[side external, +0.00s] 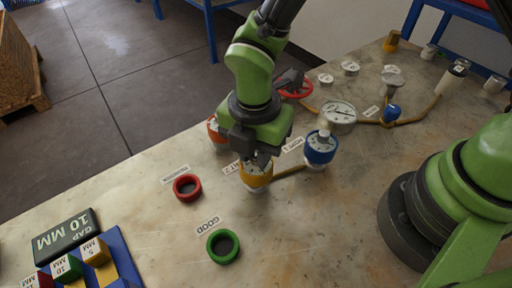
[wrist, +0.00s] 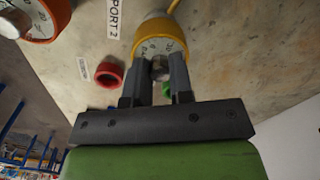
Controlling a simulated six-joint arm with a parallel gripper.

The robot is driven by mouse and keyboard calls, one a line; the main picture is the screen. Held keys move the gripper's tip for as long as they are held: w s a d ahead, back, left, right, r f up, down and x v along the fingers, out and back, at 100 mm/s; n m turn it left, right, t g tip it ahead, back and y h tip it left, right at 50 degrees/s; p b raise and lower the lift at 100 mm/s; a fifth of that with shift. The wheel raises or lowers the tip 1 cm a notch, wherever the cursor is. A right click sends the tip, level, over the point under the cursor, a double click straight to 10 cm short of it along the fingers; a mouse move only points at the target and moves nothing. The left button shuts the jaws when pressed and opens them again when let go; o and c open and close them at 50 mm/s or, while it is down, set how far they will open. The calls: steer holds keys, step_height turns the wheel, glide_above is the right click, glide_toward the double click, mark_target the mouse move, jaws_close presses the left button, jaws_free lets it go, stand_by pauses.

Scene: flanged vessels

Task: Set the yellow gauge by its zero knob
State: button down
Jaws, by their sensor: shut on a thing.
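The yellow gauge (side external: 257,177) stands on the stone-look table, below my gripper (side external: 255,160) in the side view. In the wrist view the yellow gauge (wrist: 160,40) shows its yellow rim and part of a white dial. My gripper (wrist: 162,72) is shut on a small grey knob (wrist: 160,70) at the gauge's edge. The fingers hide part of the dial, and the needle cannot be read.
A blue gauge (side external: 321,147) stands close at right and an orange-red gauge (side external: 214,130) close behind at left. A red ring (side external: 187,187) and a green ring (side external: 223,246) lie in front. Gap blocks (side external: 95,251) sit at lower left.

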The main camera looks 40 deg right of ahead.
steer(key=shift+m, duration=0.3)
steer(key=m, duration=1.1)
stand_by(0.4)
steer(key=c, duration=1)
jaws_free()
step_height(320, 180, up, 10)
steer(key=shift+d, duration=0.1)
